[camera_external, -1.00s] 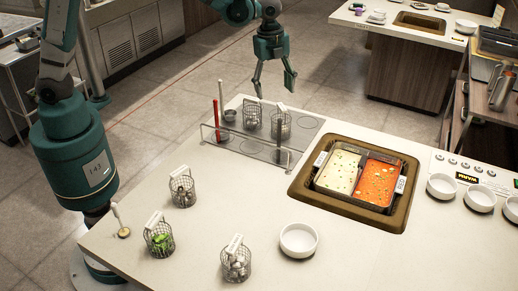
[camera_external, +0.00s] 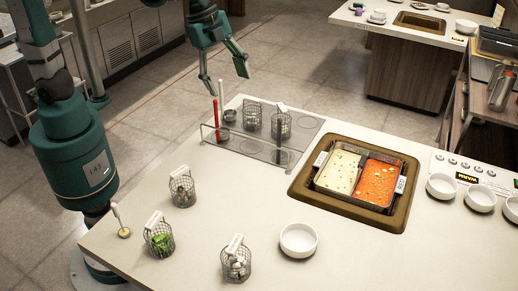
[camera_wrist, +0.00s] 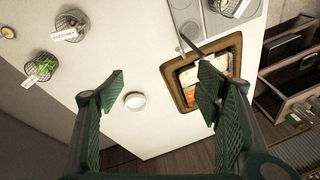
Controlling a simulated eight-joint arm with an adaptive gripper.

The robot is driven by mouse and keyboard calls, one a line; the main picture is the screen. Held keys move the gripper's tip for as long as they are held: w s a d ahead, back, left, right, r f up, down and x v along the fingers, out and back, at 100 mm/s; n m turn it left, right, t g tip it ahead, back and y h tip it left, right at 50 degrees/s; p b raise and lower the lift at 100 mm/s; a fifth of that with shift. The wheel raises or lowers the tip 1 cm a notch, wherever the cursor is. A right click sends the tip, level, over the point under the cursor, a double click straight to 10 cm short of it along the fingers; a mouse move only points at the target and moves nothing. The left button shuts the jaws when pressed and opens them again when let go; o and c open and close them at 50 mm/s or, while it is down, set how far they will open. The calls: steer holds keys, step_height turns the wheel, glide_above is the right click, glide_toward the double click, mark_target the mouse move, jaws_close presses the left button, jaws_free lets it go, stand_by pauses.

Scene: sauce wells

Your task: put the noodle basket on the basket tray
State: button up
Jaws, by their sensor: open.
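Several wire baskets stand in the external view; I cannot tell which holds noodles. A brownish-filled basket (camera_external: 182,190) and a pale-filled basket (camera_external: 236,264) stand on the near counter, with a green-filled basket (camera_external: 160,240) at left. Two more, a left basket (camera_external: 252,117) and a right basket (camera_external: 281,126), stand on the grey basket tray (camera_external: 262,149) with ring marks. My gripper (camera_external: 223,77) is open and empty, above and behind the tray's left end.
A sunken two-part soup pan (camera_external: 345,170), white and orange, lies right of the tray. A white bowl (camera_external: 298,240) stands on the near counter. Upright red (camera_external: 216,118) and white handles rise at the tray's left, beside a low rail.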

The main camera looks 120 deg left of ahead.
steer(key=s+d+n+t+h, duration=0.1)
steer(key=s+d+n+t, duration=0.3)
steer(key=s+d, duration=1.5)
steer(key=d, duration=0.3)
steer(key=shift+r+n, duration=0.25)
steer(key=shift+n, duration=0.15)
